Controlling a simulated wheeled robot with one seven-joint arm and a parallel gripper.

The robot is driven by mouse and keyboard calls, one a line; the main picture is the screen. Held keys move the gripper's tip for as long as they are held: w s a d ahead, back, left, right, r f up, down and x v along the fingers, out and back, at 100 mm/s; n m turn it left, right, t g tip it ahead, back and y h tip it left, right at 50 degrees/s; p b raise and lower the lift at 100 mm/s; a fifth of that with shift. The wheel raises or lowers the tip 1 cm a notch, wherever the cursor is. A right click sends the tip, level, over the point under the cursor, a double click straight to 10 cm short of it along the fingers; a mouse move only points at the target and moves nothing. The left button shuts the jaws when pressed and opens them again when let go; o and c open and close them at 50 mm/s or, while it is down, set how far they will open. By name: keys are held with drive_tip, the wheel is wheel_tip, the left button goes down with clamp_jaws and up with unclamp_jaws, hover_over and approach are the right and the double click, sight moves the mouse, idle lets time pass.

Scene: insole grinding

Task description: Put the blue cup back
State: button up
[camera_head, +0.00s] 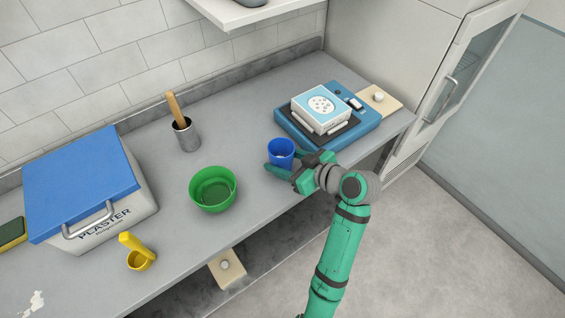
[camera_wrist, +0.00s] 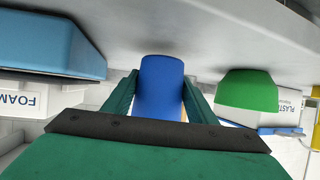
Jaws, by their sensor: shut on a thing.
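The blue cup (camera_head: 281,150) is upright on or just above the grey counter, between the green bowl and the blue device; I cannot tell whether it touches the counter. My gripper (camera_head: 280,163) is shut on the cup, reaching in from the front edge of the counter. In the wrist view the blue cup (camera_wrist: 161,88) sits between the two green fingers of my gripper (camera_wrist: 160,100), one on each side. White specks show inside the cup in the head view.
A green bowl (camera_head: 213,190) stands left of the cup. Behind right is a blue device (camera_head: 364,122) with a white box (camera_head: 320,106) on it. A metal pot (camera_head: 186,137), yellow scoop (camera_head: 138,256) and plaster bin (camera_head: 132,205) stand further left. Counter (camera_head: 240,128) behind the cup is clear.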

drive_tip(key=shift+f, duration=0.7)
drive_tip(key=shift+f, duration=0.15)
drive_tip(key=o, duration=1.1)
drive_tip(key=shift+o, duration=0.2)
drive_tip(key=shift+s+d+r, duration=0.1)
drive_tip(key=shift+d+r, duration=0.1)
drive_tip(key=shift+r, duration=0.05)
drive_tip(key=v, duration=1.1)
drive_tip(key=shift+s+d, duration=0.15)
drive_tip(key=shift+s, duration=0.1)
drive_tip(key=shift+r, duration=0.1)
